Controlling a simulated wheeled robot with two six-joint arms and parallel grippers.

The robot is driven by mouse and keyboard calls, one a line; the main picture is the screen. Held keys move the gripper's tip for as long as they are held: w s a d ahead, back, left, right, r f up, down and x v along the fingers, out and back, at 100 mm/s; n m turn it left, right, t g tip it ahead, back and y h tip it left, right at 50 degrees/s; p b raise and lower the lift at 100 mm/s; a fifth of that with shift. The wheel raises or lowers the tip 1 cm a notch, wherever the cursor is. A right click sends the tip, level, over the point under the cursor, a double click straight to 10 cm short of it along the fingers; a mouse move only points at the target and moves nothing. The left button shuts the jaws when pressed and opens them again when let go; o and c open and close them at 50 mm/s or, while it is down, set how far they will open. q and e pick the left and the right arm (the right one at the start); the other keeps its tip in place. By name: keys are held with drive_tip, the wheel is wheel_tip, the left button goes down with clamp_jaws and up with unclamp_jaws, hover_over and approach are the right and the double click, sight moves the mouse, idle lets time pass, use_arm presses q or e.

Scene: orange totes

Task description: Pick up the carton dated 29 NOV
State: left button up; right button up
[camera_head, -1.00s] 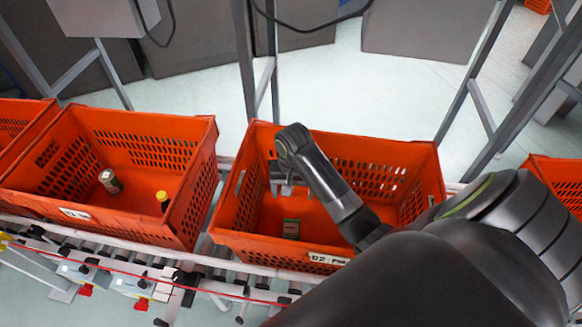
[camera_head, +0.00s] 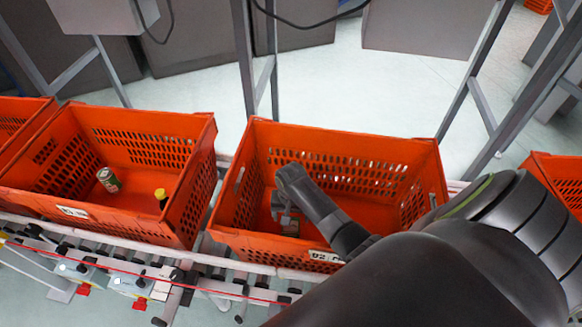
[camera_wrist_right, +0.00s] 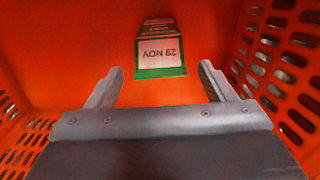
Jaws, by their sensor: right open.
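The carton dated 29 NOV (camera_wrist_right: 160,50) is green with a white label that reads upside down in the right wrist view. It stands on the floor of the middle orange tote (camera_head: 345,133). In the head view it is mostly hidden by my right gripper (camera_head: 287,216). My right gripper points down inside that tote. In the right wrist view its two fingers (camera_wrist_right: 158,85) are apart and empty, with the carton just beyond the tips, between their lines. My left gripper is not in view.
The left orange tote (camera_head: 150,121) holds a can (camera_head: 109,180) and a small yellow-capped item (camera_head: 161,198). Another tote (camera_head: 556,172) stands at the right. The perforated tote walls are close around my right gripper. A roller conveyor runs under the totes.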

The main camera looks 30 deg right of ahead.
wheel_tip(320, 180, down, 2)
drive_tip(key=shift+f, duration=0.1)
clamp_jaws()
idle(0.5)
